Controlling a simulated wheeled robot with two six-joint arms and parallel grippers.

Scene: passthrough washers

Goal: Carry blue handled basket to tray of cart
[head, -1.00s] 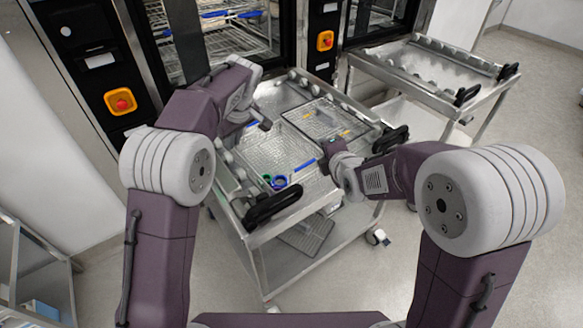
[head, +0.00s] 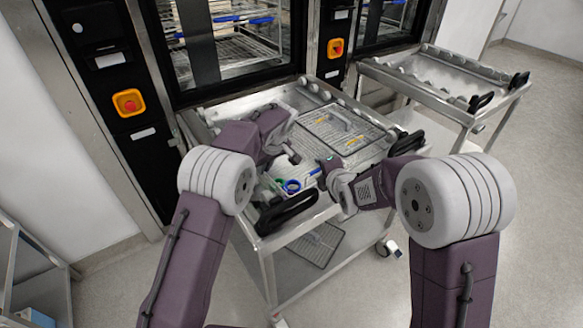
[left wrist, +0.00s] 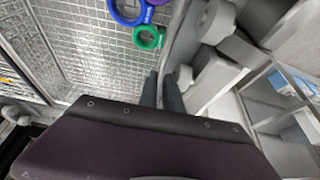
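The blue handled basket (head: 303,180) is a shallow wire mesh basket lying on the near part of the cart's tray, partly hidden by my arms. Blue and green ringed tools (head: 291,186) lie in it; in the left wrist view the mesh (left wrist: 90,45) and rings (left wrist: 148,37) show close up. My left gripper (head: 294,157) is over the basket's left side; its two dark fingers (left wrist: 162,92) are near the basket's edge with a narrow gap between them. My right gripper (head: 328,164) is at the basket's right side by a blue handle (head: 313,173). Whether either grips a handle is unclear.
The cart (head: 297,236) has a black push handle (head: 287,212) and stands before the washer (head: 225,50). A second wire basket (head: 345,126) lies on its tray farther back. Another cart (head: 440,90) is at the right. Open floor (head: 520,220) lies at the right.

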